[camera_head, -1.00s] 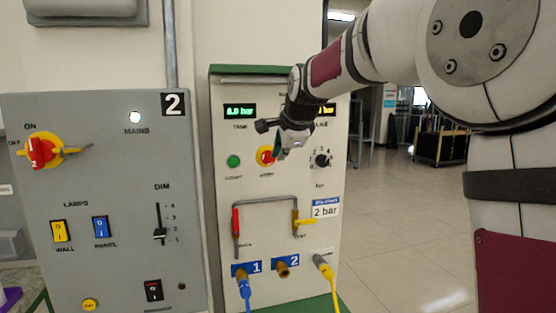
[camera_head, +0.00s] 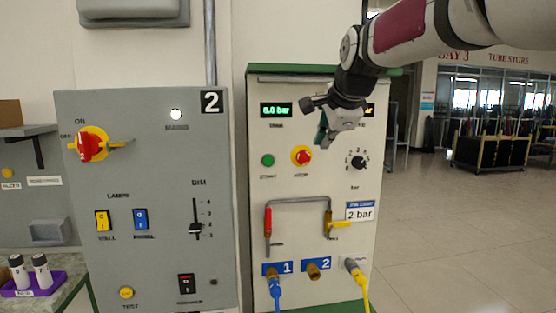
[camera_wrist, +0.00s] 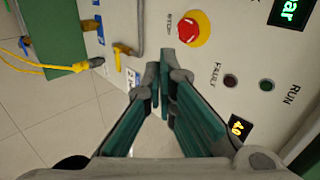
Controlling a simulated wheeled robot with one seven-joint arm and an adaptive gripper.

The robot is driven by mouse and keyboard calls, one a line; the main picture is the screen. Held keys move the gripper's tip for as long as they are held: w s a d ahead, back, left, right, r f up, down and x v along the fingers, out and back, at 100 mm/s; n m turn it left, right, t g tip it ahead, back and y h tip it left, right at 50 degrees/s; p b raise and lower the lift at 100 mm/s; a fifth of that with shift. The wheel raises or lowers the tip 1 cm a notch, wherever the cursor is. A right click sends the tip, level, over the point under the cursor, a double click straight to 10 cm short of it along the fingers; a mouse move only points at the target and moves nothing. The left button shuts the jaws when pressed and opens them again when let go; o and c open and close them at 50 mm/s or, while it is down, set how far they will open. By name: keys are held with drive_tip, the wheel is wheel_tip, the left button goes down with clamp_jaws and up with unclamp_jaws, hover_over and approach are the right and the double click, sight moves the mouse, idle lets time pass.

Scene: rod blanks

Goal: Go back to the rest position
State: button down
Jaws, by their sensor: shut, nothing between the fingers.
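My gripper (camera_head: 322,138) is shut and empty. In the head view it hangs in front of the upper part of the white air panel (camera_head: 290,185), to the right of the red stop button (camera_head: 302,157). It hides part of the right-hand display on that panel. In the wrist view the green-padded fingers (camera_wrist: 164,85) meet at their tips.
A grey switch panel (camera_head: 150,180) stands to the left, with a red and yellow rotary switch (camera_head: 90,146). Blue (camera_head: 275,290) and yellow (camera_head: 358,285) hoses hang from the white panel's lower part. A purple tray (camera_head: 40,288) sits at far left. Open floor (camera_head: 450,220) lies to the right.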

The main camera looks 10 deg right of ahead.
drive_tip(key=s+f+n+g, duration=0.1)
drive_tip(key=s+f+n, duration=0.5)
drive_tip(key=s, duration=0.6)
drive_tip(key=s+a+f+n+g, duration=0.1)
drive_tip(key=s+f+n, duration=0.4)
drive_tip(key=s, duration=0.7)
drive_tip(key=s+a+f+n+g, duration=0.1)
drive_tip(key=s+f+n+g, duration=0.1)
drive_tip(key=s+f+n, duration=0.4)
drive_tip(key=s+f, duration=0.1)
drive_tip(key=s, duration=0.4)
drive_tip(key=shift+s+f+n, duration=0.2)
drive_tip(key=shift+s+n, duration=0.1)
drive_tip(key=shift+s, duration=0.1)
